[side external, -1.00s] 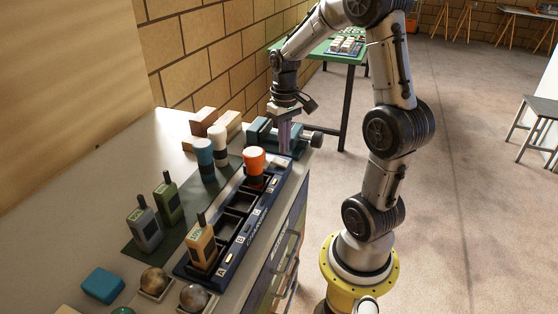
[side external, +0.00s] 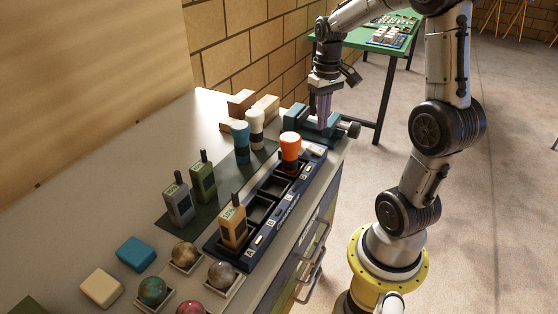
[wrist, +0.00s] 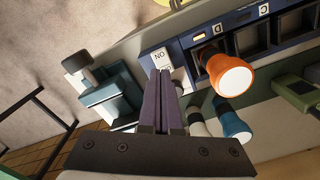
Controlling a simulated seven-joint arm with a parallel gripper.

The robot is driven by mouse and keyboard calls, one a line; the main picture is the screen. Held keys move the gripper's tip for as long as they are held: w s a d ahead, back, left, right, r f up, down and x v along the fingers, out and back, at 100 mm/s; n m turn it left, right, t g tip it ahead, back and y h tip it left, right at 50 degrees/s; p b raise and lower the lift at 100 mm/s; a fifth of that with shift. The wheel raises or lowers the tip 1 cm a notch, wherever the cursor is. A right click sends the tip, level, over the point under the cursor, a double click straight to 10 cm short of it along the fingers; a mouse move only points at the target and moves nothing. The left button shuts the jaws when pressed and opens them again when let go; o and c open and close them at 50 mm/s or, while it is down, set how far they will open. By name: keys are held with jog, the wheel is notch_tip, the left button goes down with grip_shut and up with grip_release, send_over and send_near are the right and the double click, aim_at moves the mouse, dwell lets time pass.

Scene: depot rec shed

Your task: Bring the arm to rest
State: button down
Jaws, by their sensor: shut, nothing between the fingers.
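My gripper (side external: 323,106) is shut and empty, pointing down above the teal vise (side external: 318,124) at the far right end of the workbench. In the wrist view its two dark fingers (wrist: 164,98) lie together with nothing between them. The orange-topped torch (side external: 290,146) stands in the far slot of the dark blue charging rack (side external: 241,257), a little nearer the side camera than my gripper. The torch also shows in the wrist view (wrist: 232,76), to the right of the fingers. A tan radio (side external: 233,226) stands in the rack's near slot; the slots between look empty.
A teal-topped torch (side external: 241,143) and a white-topped torch (side external: 255,128) stand behind the rack, with a grey radio (side external: 179,204) and a green radio (side external: 203,183). Wooden blocks (side external: 241,103) lie by the wall. Several balls and blocks sit at the near end. Open floor lies right.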

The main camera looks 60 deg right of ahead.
jog(key=a+r+n+t+h, duration=0.1)
jog(key=a+r+n+t, duration=0.1)
jog(key=a+r, duration=0.3)
jog(key=a+r+n+t, duration=0.1)
jog(key=a+r+n, duration=0.15)
jog(key=a, duration=0.55)
jog(key=s+a+f+n+t+y, duration=0.1)
jog(key=s+a+t, duration=0.1)
jog(key=s+a, duration=0.5)
jog(key=shift+s+f+n+t, duration=0.3)
jog(key=shift+s+f+n, duration=0.05)
jog(key=shift+s, duration=0.4)
jog(key=shift+a, duration=0.1)
